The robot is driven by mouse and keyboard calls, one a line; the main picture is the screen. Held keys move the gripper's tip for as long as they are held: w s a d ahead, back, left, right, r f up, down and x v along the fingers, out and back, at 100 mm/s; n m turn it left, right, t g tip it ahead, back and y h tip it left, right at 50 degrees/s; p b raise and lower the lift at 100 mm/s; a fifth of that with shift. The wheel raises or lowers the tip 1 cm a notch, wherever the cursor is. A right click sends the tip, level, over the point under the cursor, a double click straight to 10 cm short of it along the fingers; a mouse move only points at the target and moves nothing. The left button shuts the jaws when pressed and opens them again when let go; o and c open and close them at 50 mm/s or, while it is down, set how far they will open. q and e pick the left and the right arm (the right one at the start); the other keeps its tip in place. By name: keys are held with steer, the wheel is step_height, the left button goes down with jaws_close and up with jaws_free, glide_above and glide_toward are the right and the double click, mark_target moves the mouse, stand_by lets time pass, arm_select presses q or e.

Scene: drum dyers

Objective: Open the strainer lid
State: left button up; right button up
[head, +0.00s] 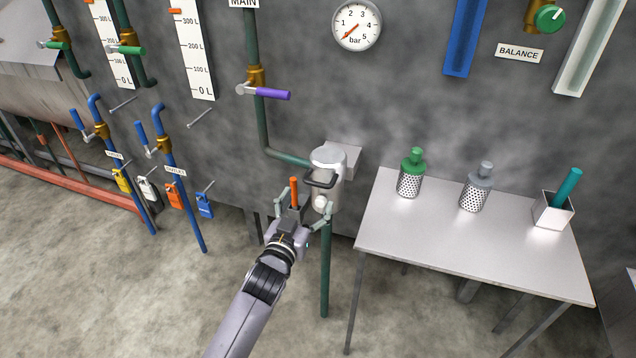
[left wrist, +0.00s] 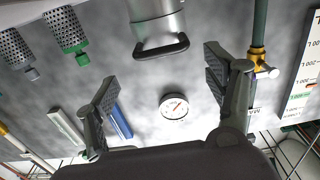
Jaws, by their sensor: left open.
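The strainer is a silver cylinder (head: 328,185) on the pipe by the wall, with a silver lid (head: 328,157) on top and a black loop handle (head: 320,181) at its front. My left gripper (head: 303,209) is open and empty, just in front of and below the handle. In the left wrist view, which is turned over, the strainer body (left wrist: 156,20) and handle (left wrist: 161,48) lie beyond the open fingers (left wrist: 160,78), apart from them. The lid looks shut. My right gripper is not in view.
An orange lever (head: 294,191) stands beside the strainer, close to my gripper. A purple-handled valve (head: 272,94) is above. A table (head: 430,240) at the right holds a green-topped basket (head: 411,175), a grey-topped basket (head: 476,188) and a box with a teal handle (head: 553,212).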

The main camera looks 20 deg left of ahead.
mark_target(318, 184)
arm_select(q)
steer(key=w, duration=0.7)
steer(key=shift+w+d, duration=0.15)
steer(key=shift+w, duration=0.2)
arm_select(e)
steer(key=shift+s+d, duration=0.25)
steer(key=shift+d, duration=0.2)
